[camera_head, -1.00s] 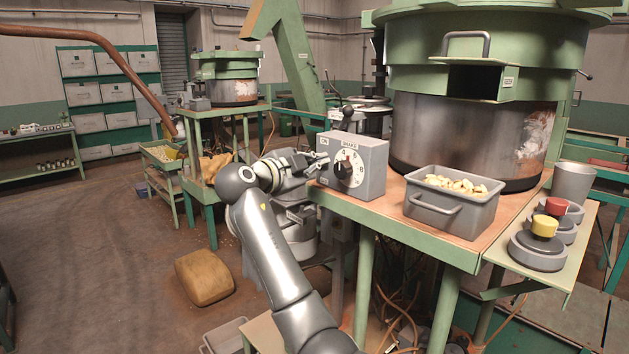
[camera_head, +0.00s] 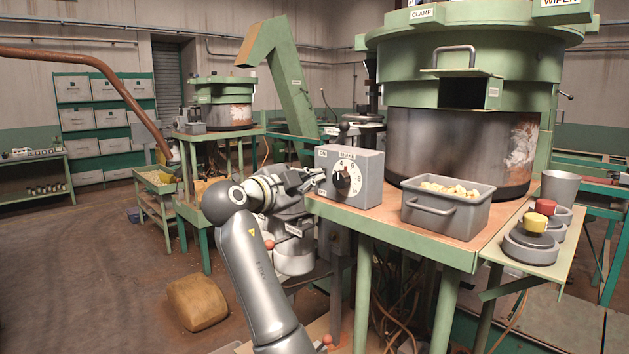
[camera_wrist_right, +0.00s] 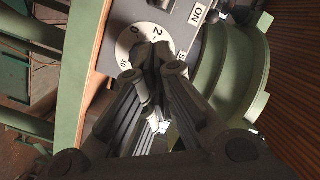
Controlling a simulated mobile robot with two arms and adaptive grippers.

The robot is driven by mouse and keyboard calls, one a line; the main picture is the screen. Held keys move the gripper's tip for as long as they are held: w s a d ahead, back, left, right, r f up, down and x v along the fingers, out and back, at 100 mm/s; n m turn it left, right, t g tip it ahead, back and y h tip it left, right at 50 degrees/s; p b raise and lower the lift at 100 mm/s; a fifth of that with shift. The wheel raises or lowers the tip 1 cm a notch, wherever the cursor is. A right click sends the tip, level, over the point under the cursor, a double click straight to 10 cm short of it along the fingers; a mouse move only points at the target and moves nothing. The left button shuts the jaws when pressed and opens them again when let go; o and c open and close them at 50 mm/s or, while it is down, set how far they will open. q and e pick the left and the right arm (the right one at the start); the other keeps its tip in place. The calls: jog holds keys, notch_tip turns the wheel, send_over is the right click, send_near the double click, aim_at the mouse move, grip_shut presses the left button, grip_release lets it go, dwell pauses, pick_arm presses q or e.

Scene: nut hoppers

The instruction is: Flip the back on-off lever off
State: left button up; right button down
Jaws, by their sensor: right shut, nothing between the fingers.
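A grey control box (camera_head: 368,180) with a white numbered dial and a black knob (camera_head: 342,180) stands on the table's left edge. An "ON" label (camera_head: 322,153) is at its upper left; it also shows in the wrist view (camera_wrist_right: 198,15). My right gripper (camera_head: 318,178) is shut and empty, at the left part of the box's front, below the "ON" label. In the wrist view its fingertips (camera_wrist_right: 153,56) overlap the dial (camera_wrist_right: 128,44); contact cannot be told. My left gripper is not in view.
A grey bin of nuts (camera_head: 448,212) stands right of the box, before a large green-topped hopper (camera_head: 455,140). Red and yellow buttons (camera_head: 537,222) and a grey cup (camera_head: 559,187) are farther right. A similar machine (camera_head: 225,100) stands behind left. A sack (camera_head: 197,302) lies on the floor.

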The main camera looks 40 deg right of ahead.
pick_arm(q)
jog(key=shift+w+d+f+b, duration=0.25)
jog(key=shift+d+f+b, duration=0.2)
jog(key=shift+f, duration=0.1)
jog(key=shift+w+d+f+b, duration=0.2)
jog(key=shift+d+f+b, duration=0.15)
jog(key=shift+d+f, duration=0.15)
pick_arm(e)
jog(key=a, duration=0.1)
jog(key=s+a+f, duration=0.1)
jog(key=a, duration=0.2)
jog(key=shift+s+a+f, duration=0.25)
jog(key=shift+a, duration=0.15)
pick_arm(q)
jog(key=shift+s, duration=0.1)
